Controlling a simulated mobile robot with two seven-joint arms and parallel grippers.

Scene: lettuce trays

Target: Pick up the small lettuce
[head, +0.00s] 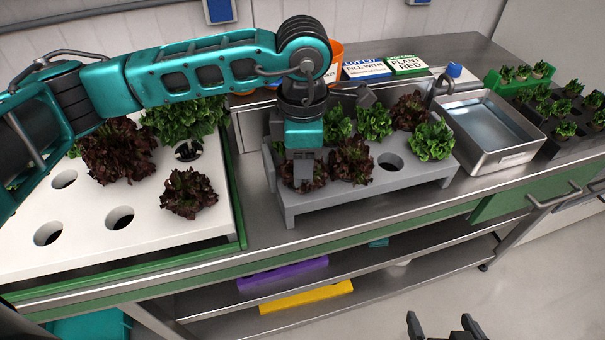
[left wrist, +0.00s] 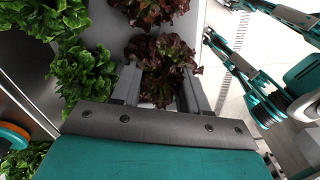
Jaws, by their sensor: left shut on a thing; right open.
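My left gripper (head: 303,168) points down at the front left corner of the grey rack (head: 345,200) and is shut on a small dark red lettuce (head: 318,177). In the left wrist view this red lettuce (left wrist: 160,85) sits between the two fingers, its base hidden. It appears still at rack level; I cannot tell whether it is clear of its hole. Another red lettuce (head: 352,160) stands just right of it. Green lettuces (head: 433,140) and a further red one (head: 408,110) fill other places. My right gripper (head: 445,328) is open and empty, low in front of the bench.
A white board (head: 85,215) at left holds red and green lettuces and several empty holes. The rack has an empty hole (head: 390,162). A metal basin (head: 493,125) and a dark seedling tray (head: 560,140) stand right. Labelled boxes (head: 367,68) stand behind.

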